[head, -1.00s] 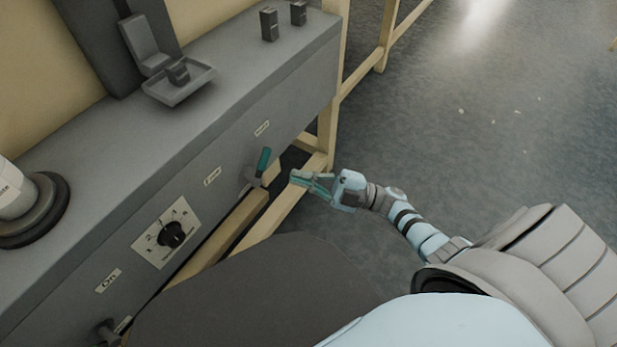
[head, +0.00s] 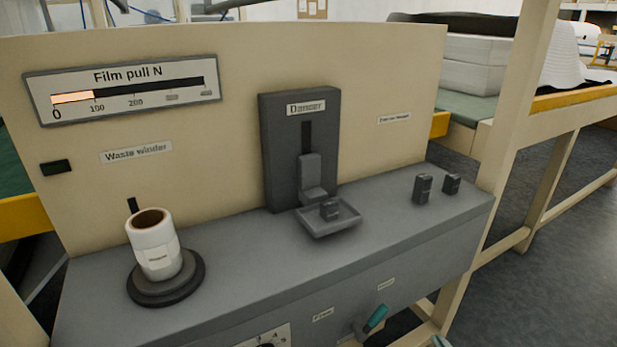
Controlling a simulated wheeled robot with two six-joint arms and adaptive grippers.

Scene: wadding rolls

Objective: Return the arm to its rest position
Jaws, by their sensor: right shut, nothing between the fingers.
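Only a small teal and pale tip of my right gripper (head: 440,341) shows, at the bottom edge of the head view. It is shut and empty, and the rest of it and its arm are below the picture. It appears just right of the teal-handled lever (head: 376,318) on the machine's front and apart from it in the picture. My left gripper is not in view.
The grey machine ledge (head: 240,262) carries a white roll (head: 154,246) on a round dark base, a small tray (head: 328,222) and two dark blocks (head: 423,188). A cream frame post (head: 512,100) stands at the right. Open floor (head: 560,270) lies beyond it.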

